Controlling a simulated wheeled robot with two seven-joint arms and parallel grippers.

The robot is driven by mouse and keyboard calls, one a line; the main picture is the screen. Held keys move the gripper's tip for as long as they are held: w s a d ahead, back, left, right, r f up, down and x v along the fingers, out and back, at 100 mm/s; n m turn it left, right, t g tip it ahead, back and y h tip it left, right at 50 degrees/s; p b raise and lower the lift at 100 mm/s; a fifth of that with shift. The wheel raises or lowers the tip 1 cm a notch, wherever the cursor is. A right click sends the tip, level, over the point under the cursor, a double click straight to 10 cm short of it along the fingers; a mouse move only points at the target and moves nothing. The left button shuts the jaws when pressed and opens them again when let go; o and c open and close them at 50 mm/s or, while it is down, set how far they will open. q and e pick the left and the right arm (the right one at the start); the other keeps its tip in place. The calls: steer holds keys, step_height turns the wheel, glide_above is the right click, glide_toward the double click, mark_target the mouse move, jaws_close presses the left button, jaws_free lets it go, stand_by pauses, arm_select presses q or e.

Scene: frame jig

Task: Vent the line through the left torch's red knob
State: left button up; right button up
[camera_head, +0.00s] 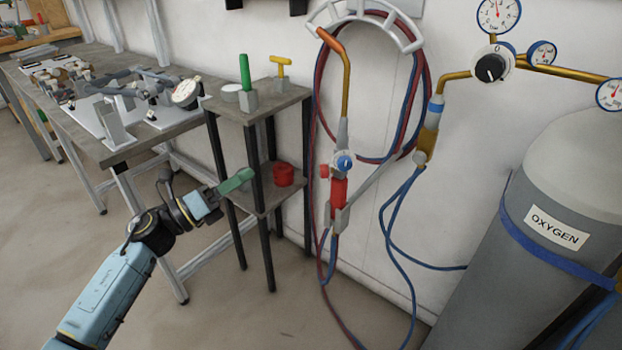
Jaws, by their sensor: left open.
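The torch (339,190) hangs upright in a grey holder on the wall, with a red body and a long brass tube ending in an orange tip. Its red knob (324,171) sticks out on the left side. A blue knob (345,162) faces me beside it. My left gripper (240,178) is open, with green fingers seen nearly edge-on, in front of the small shelf stand. In the picture it is left of the red knob and clearly apart from it. My right gripper is not in view.
The shelf stand (283,105) holds a green-handled tool (245,72) and a yellow T-handle (281,66) on top, and a red round item (284,175) below. Red and blue hoses (405,200) hang around the torch. A grey oxygen cylinder (561,180) stands at right.

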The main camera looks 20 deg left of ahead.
mark_target(325, 171)
arm_select(q)
steer(key=w+d+r+m+g+h+b, duration=0.2)
steer(key=d+m+g, duration=0.5)
steer(key=d+m, duration=0.6)
steer(key=shift+w+d+r+g+h, duration=0.3)
steer(key=shift+w+d+r+h, duration=0.2)
steer(key=shift+w, duration=0.2)
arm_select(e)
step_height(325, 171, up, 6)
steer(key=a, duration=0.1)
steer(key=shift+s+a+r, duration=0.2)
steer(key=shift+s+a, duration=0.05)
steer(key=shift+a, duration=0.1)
arm_select(q)
steer(key=shift+c, duration=0.3)
steer(key=c, duration=0.9)
steer(key=shift+n+p, duration=3.4)
steer(key=shift+p, duration=0.35)
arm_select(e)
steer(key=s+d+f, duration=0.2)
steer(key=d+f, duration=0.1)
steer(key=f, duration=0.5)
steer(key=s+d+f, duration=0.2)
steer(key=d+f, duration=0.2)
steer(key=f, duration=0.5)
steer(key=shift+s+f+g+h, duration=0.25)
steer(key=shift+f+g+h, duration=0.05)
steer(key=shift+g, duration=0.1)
